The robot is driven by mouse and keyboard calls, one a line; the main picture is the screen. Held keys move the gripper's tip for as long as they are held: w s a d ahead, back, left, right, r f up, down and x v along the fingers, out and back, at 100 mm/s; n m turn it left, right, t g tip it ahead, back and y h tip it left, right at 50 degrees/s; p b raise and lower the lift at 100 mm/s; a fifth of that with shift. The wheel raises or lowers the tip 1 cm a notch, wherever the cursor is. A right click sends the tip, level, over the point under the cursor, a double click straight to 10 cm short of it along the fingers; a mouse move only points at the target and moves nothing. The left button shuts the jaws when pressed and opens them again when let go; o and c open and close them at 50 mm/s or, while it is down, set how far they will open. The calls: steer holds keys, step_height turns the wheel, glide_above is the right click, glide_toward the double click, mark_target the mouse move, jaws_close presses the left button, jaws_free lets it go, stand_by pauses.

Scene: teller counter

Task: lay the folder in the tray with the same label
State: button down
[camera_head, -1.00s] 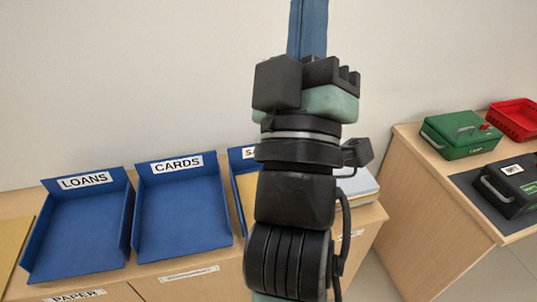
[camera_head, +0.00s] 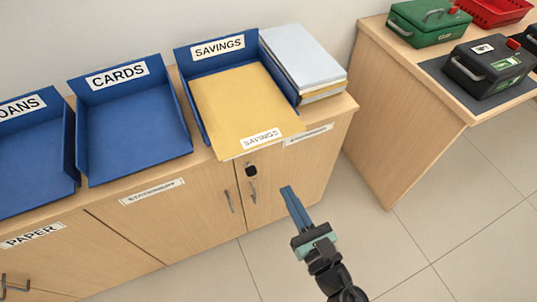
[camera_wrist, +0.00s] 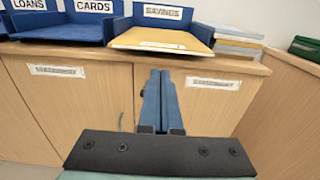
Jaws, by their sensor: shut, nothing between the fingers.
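The yellow folder (camera_head: 243,100), labelled SAVINGS, lies in the blue SAVINGS tray (camera_head: 190,62), its front edge sticking out past the tray's open front. The folder also shows in the wrist view (camera_wrist: 160,40), inside the tray with the SAVINGS label. The blue CARDS tray (camera_head: 135,130) and the LOANS tray (camera_head: 30,155) stand to the left, both with bare floors where visible. My gripper (camera_head: 287,190) is in front of the cabinet, below and apart from the folder. Its blue fingers are shut together with nothing between them, as the wrist view (camera_wrist: 158,85) also shows.
A stack of folders or paper (camera_head: 303,60) lies right of the SAVINGS tray. A green box (camera_head: 428,22), a black box (camera_head: 485,65) and a red basket (camera_head: 495,8) are on the right-hand counter. The floor (camera_head: 430,220) before the cabinets is clear.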

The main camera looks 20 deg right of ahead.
mark_target(263, 146)
steer(key=w, duration=1.1)
steer(key=shift+w+a, duration=0.15)
steer(key=shift+w, duration=0.2)
steer(key=shift+w+b, duration=0.85)
steer(key=shift+w, duration=0.65)
steer(key=shift+s, duration=0.1)
